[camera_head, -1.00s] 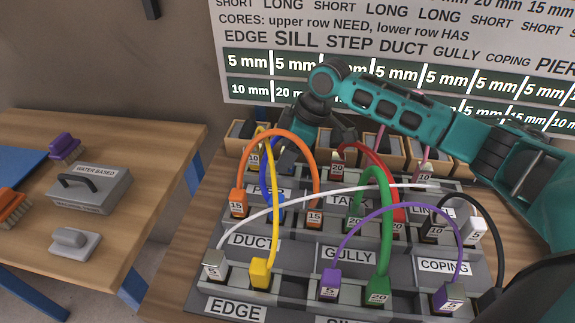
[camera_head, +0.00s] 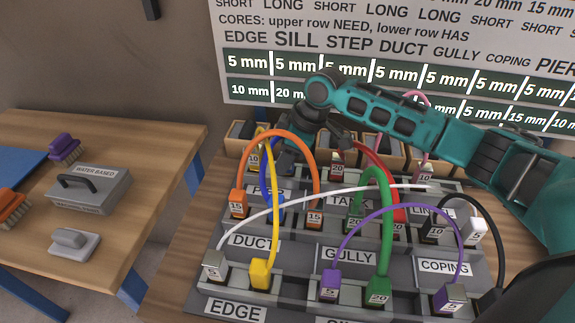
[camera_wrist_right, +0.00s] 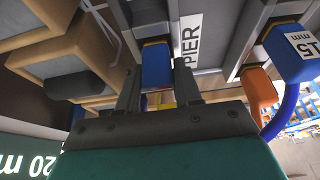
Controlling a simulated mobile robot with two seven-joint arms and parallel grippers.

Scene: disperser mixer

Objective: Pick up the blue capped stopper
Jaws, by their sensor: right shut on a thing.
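My right gripper (camera_wrist_right: 157,78) is shut on a blue block (camera_wrist_right: 156,58), which I take for the blue capped stopper. In the right wrist view the block sits between the two dark fingers, beside the PIER label (camera_wrist_right: 190,42). In the head view my right gripper (camera_head: 286,160) reaches down at the back left of the cable board, behind the orange cable. There the block is hidden by the gripper and cables. I cannot tell whether it is still seated in the board. My left gripper is not in view.
The grey board (camera_head: 262,241) carries several arching cables, among them an orange one (camera_head: 277,134), a blue one with a 15 mm plug (camera_wrist_right: 290,48) and a green one (camera_head: 385,235). Wooden bins (camera_wrist_right: 85,50) stand close behind the gripper. A side table (camera_head: 120,150) stands left.

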